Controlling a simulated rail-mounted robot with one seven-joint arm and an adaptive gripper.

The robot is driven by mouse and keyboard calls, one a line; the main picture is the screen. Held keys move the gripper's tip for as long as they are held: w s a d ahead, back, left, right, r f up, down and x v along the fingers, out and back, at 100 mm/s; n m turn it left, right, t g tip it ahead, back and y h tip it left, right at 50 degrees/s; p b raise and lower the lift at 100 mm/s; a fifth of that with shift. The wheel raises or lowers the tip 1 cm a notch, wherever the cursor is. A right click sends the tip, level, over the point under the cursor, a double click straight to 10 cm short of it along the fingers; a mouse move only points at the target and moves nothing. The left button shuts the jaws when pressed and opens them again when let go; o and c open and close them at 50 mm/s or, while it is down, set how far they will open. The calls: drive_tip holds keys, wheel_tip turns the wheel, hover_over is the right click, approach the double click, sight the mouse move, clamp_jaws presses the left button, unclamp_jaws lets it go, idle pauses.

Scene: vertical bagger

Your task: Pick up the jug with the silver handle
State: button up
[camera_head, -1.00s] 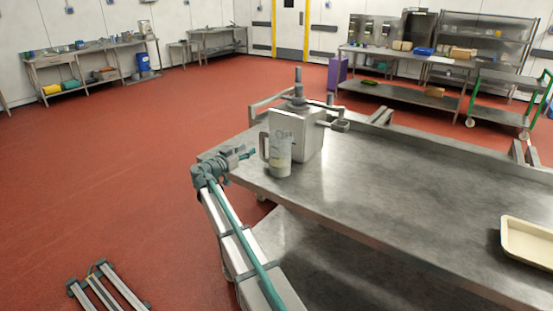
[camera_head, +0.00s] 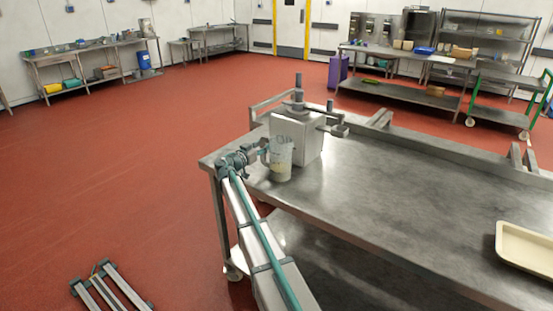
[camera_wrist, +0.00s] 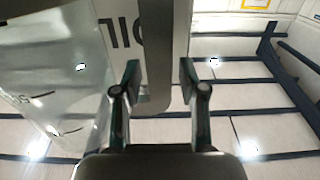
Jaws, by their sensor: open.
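The jug (camera_head: 281,160) is a clear-walled measuring jug with markings and a silver-grey handle (camera_head: 264,153) on its left. It stands upright on the steel table near its left end. In the wrist view the jug (camera_wrist: 60,75) fills the left side, and its handle (camera_wrist: 160,60) hangs between my fingers. My gripper (camera_head: 264,151) is at the handle; the wrist view shows my gripper (camera_wrist: 158,85) open, one finger on each side of the handle. The left finger is between the handle and the jug body. Whether either finger touches the handle cannot be told.
A boxy metal machine (camera_head: 310,140) stands directly behind the jug on the steel table (camera_head: 400,190). A cream tray (camera_head: 525,250) lies at the table's right end. The table middle is clear. Red floor is open to the left.

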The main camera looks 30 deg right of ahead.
clamp_jaws()
drive_tip(key=shift+r, duration=0.2)
idle(0.3)
